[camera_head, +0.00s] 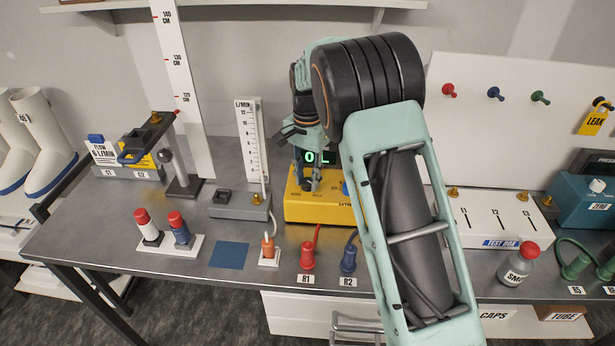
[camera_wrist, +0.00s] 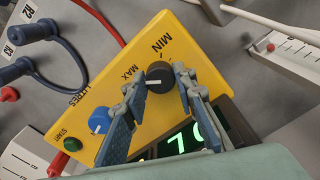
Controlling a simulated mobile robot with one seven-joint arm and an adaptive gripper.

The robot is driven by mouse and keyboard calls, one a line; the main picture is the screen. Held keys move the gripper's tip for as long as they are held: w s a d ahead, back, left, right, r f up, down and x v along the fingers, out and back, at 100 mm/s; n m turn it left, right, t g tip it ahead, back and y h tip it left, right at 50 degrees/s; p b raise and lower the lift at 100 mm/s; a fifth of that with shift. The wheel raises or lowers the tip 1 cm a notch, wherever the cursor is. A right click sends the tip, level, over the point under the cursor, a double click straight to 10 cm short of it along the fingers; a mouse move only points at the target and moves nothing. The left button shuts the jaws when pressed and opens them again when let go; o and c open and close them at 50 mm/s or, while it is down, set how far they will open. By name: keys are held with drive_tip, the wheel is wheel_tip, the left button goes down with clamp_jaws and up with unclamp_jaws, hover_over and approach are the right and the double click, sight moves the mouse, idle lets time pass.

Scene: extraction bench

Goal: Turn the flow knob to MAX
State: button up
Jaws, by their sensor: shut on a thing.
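The yellow pump box (camera_head: 299,210) stands on the bench, and its face fills the middle of the wrist view (camera_wrist: 100,78). The black flow knob (camera_wrist: 160,78) sits on that face by the printed words MIN and MAX. A white pointer mark shows on the knob's left side in the wrist view, roughly on the MAX side. My gripper (camera_wrist: 157,82) is shut on this knob, one finger on each side. In the head view my gripper (camera_head: 311,186) reaches down over the box and hides most of the knob. A green-lit display (camera_wrist: 185,140) is partly covered by my fingers.
A blue knob (camera_wrist: 100,121) and a green START button (camera_wrist: 72,144) are on the same face, close to my left finger. A flow gauge (camera_head: 250,140) stands left of the box. Red plug R1 (camera_head: 307,256) and blue plug R2 (camera_head: 348,260) are in front.

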sight(307, 181)
drive_tip(key=shift+m, duration=0.6)
drive_tip(key=o, duration=1.2)
drive_tip(key=shift+c, duration=0.2)
wheel_tip(307, 181, up, 12)
